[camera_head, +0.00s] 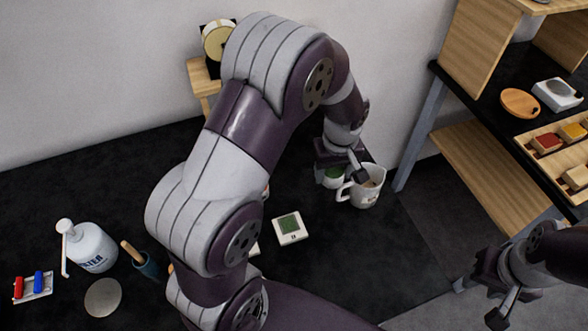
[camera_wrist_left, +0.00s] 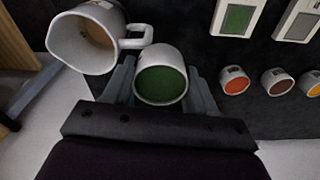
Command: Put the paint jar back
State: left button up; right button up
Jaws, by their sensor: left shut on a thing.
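The paint jar in my left gripper (camera_head: 343,170) is a small white pot with green paint (camera_head: 333,177). In the left wrist view the jar (camera_wrist_left: 161,78) sits between the two fingers, and the gripper is shut on it. In the head view the jar is low at the dark surface, beside a white mug (camera_head: 361,188); whether it touches the surface I cannot tell. Other white jars with orange-red (camera_wrist_left: 236,81), brown (camera_wrist_left: 277,82) and yellow (camera_wrist_left: 309,84) paint stand in a row to its right. My right gripper (camera_head: 503,308) is at the lower right, away from the jars.
The mug (camera_wrist_left: 85,40) is close on the jar's left in the wrist view. A green-swatch card (camera_head: 289,227) lies on the dark worktop. A wooden shelf unit (camera_head: 480,165) stands at the right.

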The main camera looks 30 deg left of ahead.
pick_arm(q)
jog(key=a+f+p, duration=0.1)
jog(key=a+f, duration=0.2)
jog(key=a, duration=0.2)
send_over(296, 181)
notch_tip(296, 181, down, 3)
jog(key=shift+w+d+f+p, duration=0.1)
jog(key=shift+w+p, duration=0.05)
jog(key=shift+p, duration=0.3)
jog(key=f, duration=0.3)
jog(key=shift+s+d+f+p, duration=0.1)
jog(key=shift+s+f+p, duration=0.1)
jog(key=shift+s+p, duration=0.2)
jog(key=shift+w+f, duration=0.3)
jog(key=shift+f, duration=0.05)
jog(key=shift+s+f, duration=0.1)
jog(key=o, duration=1.3)
jog(key=shift+s, duration=0.1)
jog(key=shift+c, duration=0.2)
